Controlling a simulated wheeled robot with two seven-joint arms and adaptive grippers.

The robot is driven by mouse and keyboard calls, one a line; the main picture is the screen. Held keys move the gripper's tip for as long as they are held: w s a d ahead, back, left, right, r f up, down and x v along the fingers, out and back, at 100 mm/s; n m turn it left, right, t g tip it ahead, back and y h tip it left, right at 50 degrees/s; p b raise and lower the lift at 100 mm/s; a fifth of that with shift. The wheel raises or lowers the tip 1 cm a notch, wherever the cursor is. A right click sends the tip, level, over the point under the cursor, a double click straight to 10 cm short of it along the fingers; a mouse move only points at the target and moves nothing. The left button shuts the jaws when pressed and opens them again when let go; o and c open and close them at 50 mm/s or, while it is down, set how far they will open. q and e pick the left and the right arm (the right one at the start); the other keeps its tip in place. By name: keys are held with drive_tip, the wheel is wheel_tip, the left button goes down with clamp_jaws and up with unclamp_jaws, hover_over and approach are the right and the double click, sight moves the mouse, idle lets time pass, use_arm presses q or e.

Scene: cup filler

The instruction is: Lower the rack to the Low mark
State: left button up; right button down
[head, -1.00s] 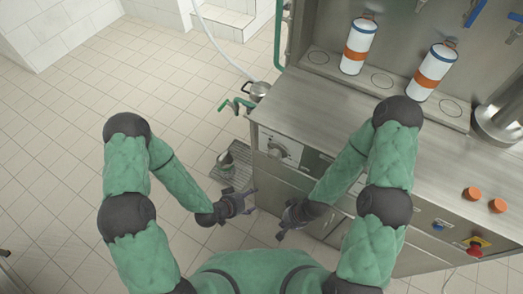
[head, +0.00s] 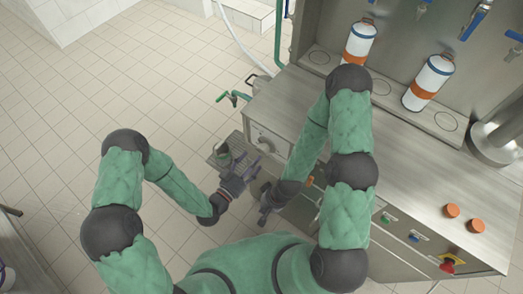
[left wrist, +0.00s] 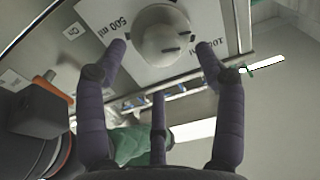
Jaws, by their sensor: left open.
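A round grey knob (left wrist: 163,35) sits on a white panel marked "500 ml" (left wrist: 122,24) in the left wrist view; another printed label on its right is upside down and hard to read. My left gripper (head: 250,170) is open, its fingers spread on either side of the knob; I cannot tell whether they touch it. In the head view the knob (head: 264,140) is on the machine's front, just beyond the left gripper. My right gripper (head: 266,203) is in front of the cabinet, its jaws too unclear to read. I cannot identify the rack.
The steel machine counter (head: 400,155) runs along the right, with two white bottles with orange bands (head: 428,82) on its back ledge. A red button on yellow (head: 450,262) is at the front right.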

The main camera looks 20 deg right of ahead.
sight(261, 153)
use_arm(q)
drive_tip(key=shift+x, duration=3.05)
drive_tip(key=c, duration=1.1)
